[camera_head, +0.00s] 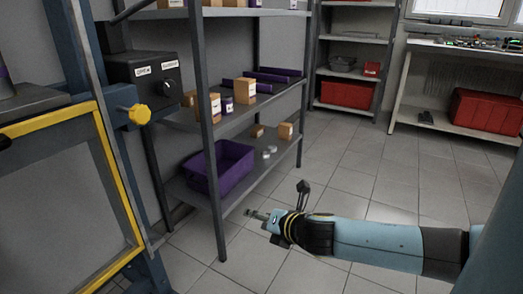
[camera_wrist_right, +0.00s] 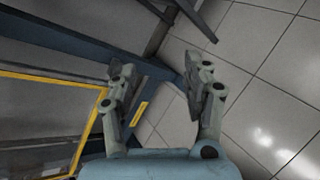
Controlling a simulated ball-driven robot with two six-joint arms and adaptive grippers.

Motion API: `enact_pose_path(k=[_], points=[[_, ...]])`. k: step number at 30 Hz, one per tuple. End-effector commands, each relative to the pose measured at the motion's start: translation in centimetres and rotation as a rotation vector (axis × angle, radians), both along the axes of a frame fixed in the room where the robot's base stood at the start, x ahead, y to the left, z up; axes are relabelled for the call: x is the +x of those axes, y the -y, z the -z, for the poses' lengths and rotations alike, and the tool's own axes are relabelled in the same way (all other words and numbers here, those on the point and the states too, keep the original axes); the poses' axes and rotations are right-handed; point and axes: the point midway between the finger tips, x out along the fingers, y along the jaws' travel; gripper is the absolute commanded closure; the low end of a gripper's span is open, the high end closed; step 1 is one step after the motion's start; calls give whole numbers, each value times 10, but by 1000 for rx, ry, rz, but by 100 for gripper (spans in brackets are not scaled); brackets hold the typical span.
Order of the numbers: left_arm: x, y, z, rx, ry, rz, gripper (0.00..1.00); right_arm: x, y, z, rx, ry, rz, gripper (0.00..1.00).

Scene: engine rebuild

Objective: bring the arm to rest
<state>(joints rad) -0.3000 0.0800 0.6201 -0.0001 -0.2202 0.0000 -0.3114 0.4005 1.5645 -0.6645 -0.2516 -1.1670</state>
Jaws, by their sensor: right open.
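My right arm (camera_head: 375,237) comes in from the right in the head view, light blue with a black wrist, stretched out roughly level over the tiled floor. Its gripper (camera_head: 258,214) points left toward the metal shelf's lower front corner. In the right wrist view the gripper (camera_wrist_right: 168,98) is open, its two grey fingers spread apart with nothing between them. Floor tiles and a blue frame show behind the fingers. My left gripper is not in view.
A metal shelf (camera_head: 203,125) holds cardboard boxes and a purple bin (camera_head: 217,170). A blue machine frame with a yellow-edged panel (camera_head: 119,190) stands at left. Red bins (camera_head: 347,94) sit at the back. The tiled floor (camera_head: 370,180) in the middle is clear.

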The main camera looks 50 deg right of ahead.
Motion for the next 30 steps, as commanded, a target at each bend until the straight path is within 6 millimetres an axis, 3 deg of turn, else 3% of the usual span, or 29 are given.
enact_pose_path(k=[13, 17, 20, 23, 27, 30], points=[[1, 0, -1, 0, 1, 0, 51, 0, -5, 0, 11, 1, 5, 51], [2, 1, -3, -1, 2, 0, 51, -24, -11, 39, 71, -68, 60, 51], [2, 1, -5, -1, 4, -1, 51, -65, -18, 94, 209, -162, 179, 51], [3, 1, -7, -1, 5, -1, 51, -123, -33, 155, 412, -258, 372, 51], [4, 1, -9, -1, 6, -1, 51, -215, -65, 223, 696, -364, 715, 51], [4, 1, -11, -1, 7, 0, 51, -284, -92, 258, 871, -411, 1004, 51]])
